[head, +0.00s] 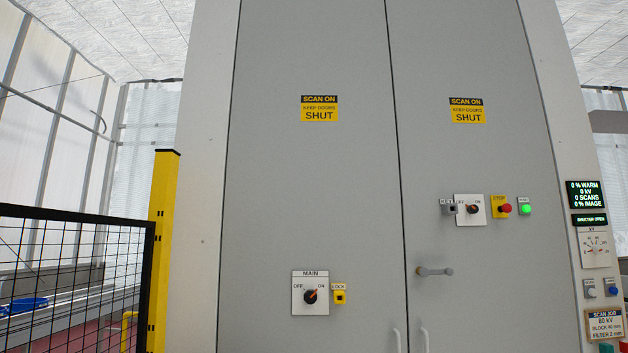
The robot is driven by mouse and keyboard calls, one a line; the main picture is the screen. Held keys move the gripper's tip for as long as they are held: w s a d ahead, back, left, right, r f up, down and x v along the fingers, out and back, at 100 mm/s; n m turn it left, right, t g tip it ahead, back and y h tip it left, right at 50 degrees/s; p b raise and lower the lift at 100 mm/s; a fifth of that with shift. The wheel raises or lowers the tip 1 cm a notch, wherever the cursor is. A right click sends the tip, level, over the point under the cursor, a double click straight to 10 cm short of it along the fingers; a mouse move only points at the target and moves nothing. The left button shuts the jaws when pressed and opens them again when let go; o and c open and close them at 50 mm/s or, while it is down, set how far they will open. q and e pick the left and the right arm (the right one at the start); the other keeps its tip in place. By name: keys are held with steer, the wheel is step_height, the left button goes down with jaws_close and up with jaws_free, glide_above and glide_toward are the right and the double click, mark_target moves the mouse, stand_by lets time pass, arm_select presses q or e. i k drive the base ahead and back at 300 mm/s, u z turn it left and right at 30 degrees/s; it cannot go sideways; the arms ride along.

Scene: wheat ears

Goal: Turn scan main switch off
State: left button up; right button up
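The main switch (310,296) is a black rotary knob on a white plate marked MAIN, low on the left grey cabinet door. Its orange-red pointer is tilted up and right, toward ON; OFF is printed at the upper left. A small yellow block labelled LOCK (339,297) sits just right of the plate, apart from the knob. Neither of my grippers shows in the head view.
The right door (470,150) carries another OFF/ON knob (472,209), a red button (505,208), a lit green button (525,209) and a handle (434,271). A yellow post (162,250) and black mesh fence (75,275) stand left. Displays (585,194) are at right.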

mark_target(310, 296)
steer(key=u, duration=0.2)
steer(key=k, duration=0.5)
steer(key=u, duration=0.55)
steer(key=k, duration=0.8)
steer(key=z, duration=0.55)
steer(key=i, duration=0.75)
steer(key=z, duration=1.3)
steer(key=i, duration=2.45)
steer(key=u, duration=0.65)
